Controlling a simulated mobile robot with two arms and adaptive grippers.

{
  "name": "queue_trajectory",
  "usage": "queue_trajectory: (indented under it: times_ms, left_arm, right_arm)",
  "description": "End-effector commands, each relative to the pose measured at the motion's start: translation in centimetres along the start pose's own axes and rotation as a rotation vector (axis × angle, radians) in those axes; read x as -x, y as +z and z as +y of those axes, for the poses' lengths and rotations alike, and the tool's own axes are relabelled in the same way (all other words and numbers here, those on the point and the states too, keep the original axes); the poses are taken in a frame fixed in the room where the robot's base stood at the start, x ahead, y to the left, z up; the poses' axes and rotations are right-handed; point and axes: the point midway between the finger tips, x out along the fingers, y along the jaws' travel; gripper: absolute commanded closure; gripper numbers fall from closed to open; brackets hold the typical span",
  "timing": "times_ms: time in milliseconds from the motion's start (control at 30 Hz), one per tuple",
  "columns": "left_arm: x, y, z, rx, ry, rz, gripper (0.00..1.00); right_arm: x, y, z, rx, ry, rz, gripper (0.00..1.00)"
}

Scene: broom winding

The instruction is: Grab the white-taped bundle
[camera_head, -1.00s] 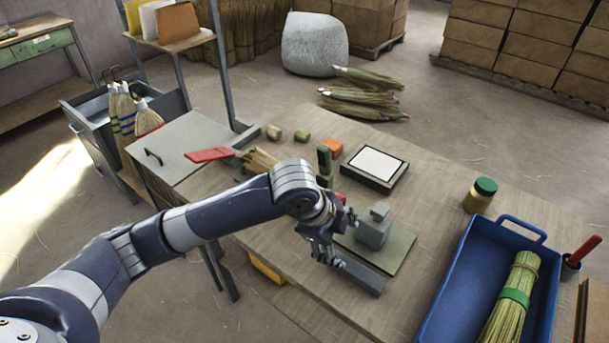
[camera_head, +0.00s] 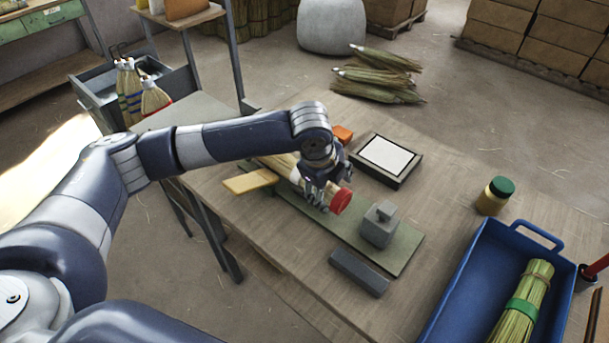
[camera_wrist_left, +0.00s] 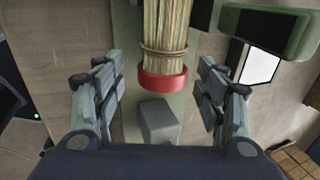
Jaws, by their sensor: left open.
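A straw bundle (camera_head: 285,167) with a red end (camera_head: 341,201) lies on the green board on the table. In the left wrist view the bundle (camera_wrist_left: 166,25) shows a twine band and a red ring (camera_wrist_left: 162,80); I see no white tape on it. My left gripper (camera_head: 322,190) is over the bundle near its red end. In the wrist view its fingers (camera_wrist_left: 160,88) are open, one on each side of the bundle's line, apart from it. Bundles with whitish ends (camera_head: 378,78) lie on the floor behind the table. My right gripper is not in view.
A grey block with a knob (camera_head: 380,225) stands on the green board (camera_head: 398,258). A dark grey bar (camera_head: 358,272) lies in front. A black-framed white pad (camera_head: 386,155), a green-lidded jar (camera_head: 495,196) and a blue tray (camera_head: 478,270) holding a green-banded bundle are to the right.

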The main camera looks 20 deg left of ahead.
Motion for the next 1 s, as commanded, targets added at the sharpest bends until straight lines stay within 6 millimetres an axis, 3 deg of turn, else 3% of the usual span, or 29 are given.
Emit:
queue_trajectory:
  times_ms: [300,600,800,1000]
  left_arm:
    - [-4.3,-0.3,-0.4,-0.001,0.003,0.000,0.34]
    - [-4.8,-0.3,-0.4,-0.002,0.001,0.000,0.34]
    - [-4.8,-0.3,-0.4,-0.001,0.001,0.000,0.80]
    - [-4.8,-0.3,-0.4,-0.001,0.000,0.000,0.87]
  right_arm:
    - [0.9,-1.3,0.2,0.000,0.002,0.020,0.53]
    - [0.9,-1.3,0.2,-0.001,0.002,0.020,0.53]
    - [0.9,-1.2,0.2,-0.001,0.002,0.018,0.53]
    - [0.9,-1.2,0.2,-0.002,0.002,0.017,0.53]
